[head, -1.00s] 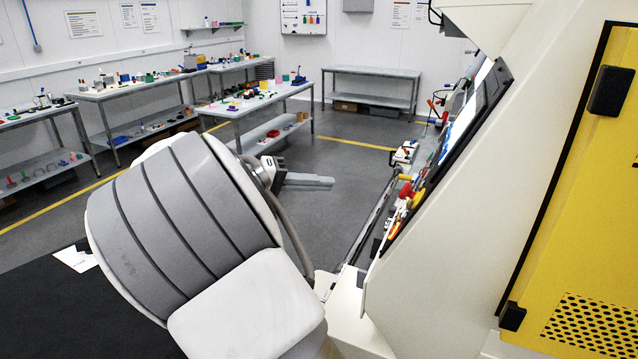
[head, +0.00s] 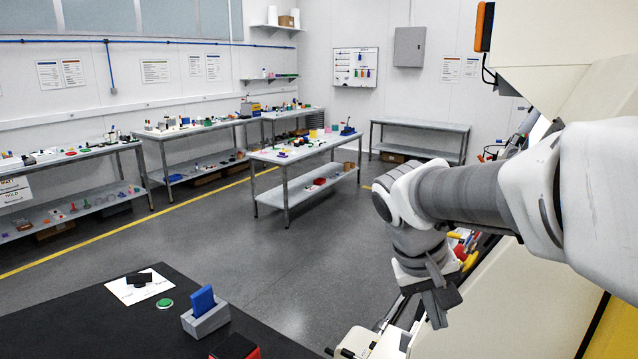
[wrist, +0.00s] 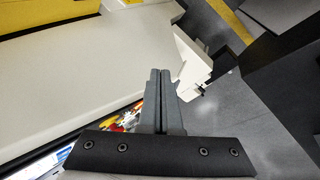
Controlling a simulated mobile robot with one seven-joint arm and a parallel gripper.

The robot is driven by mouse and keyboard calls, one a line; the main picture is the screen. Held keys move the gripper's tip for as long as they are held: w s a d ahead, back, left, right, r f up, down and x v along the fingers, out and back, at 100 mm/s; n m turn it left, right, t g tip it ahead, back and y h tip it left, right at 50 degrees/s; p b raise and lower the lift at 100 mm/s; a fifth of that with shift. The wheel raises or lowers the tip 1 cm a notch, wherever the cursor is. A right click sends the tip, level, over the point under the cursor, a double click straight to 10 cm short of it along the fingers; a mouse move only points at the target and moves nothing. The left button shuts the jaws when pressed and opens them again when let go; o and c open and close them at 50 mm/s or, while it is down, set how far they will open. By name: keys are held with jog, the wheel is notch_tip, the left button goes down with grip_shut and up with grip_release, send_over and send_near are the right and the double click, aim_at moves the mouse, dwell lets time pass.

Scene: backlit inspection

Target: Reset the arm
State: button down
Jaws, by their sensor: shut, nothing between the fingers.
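My gripper (head: 440,305) is at the right of the head view, at the end of my bent arm, in front of the cream machine. Its fingers point down and are shut with nothing between them. In the wrist view my gripper (wrist: 160,75) shows its two grey fingers side by side and touching. The machine's pale panel (wrist: 90,70) lies beyond the fingertips, and no object touches them.
A black table (head: 180,335) at the lower left bears a grey block with a blue piece (head: 204,307) and a green button (head: 164,303). The cream machine (head: 500,310) stands close to my arm. Grey workbenches (head: 300,155) stand farther back, with open floor (head: 250,240) before them.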

jog(key=s+a+t+y, duration=0.4)
jog(key=s, duration=0.8)
jog(key=shift+s+r, duration=0.3)
jog(key=shift+r, duration=0.05)
jog(key=shift+a, duration=0.1)
